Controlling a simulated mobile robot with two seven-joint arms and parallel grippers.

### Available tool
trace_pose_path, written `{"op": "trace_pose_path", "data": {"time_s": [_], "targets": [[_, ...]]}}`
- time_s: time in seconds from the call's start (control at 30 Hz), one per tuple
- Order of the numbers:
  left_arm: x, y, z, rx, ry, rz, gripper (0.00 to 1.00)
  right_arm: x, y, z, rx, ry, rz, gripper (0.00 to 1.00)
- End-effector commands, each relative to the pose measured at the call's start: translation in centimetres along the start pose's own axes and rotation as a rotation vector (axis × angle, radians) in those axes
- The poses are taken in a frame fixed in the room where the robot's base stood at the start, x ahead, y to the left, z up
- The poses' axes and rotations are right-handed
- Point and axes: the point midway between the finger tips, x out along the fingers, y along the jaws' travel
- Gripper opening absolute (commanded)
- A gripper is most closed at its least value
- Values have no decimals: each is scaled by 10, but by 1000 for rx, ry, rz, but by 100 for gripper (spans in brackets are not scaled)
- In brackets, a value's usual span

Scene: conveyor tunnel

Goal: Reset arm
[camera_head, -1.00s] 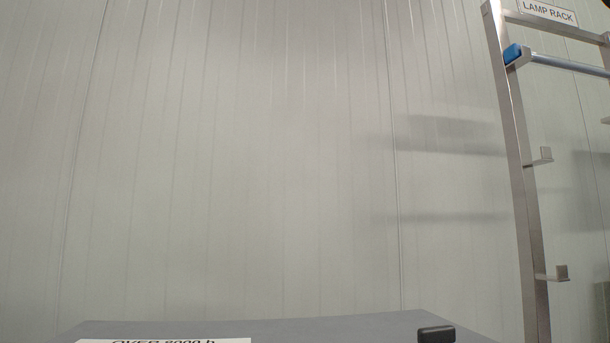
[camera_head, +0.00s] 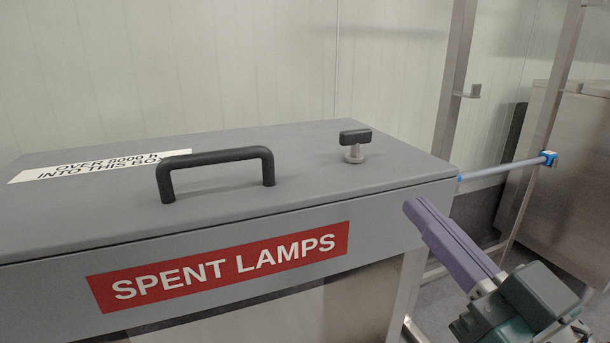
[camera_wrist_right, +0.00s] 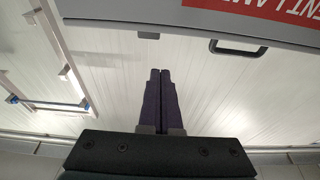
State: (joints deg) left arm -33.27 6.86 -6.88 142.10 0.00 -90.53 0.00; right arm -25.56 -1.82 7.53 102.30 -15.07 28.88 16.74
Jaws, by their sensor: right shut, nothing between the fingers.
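My right gripper (camera_head: 412,206) is at the lower right of the head view, in front of the right front corner of the grey box. Its purple fingers are closed together with nothing between them. The fingers also show side by side and closed in the right wrist view (camera_wrist_right: 155,72). My left gripper is in neither view now.
The grey box (camera_head: 300,185) has a red "SPENT LAMPS" label, a black handle (camera_head: 215,160) and a black knob (camera_head: 355,140) on its lid. Behind it, a metal rack (camera_head: 452,90) holds a blue-ended tube (camera_head: 510,167). A steel cabinet (camera_head: 570,160) stands at the right.

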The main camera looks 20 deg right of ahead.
Motion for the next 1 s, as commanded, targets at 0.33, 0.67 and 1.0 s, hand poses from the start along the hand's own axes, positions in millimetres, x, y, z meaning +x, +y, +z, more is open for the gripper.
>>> {"op": "trace_pose_path", "data": {"time_s": [0.33, 0.67, 1.0], "targets": [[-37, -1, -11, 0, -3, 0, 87, 6, 4, -26, -8, -100, 25, 0], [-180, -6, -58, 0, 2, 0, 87, 10, -2, -111, -34, -707, 64, 0], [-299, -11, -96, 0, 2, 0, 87, -67, -34, -221, -90, -1331, -76, 0]]}}
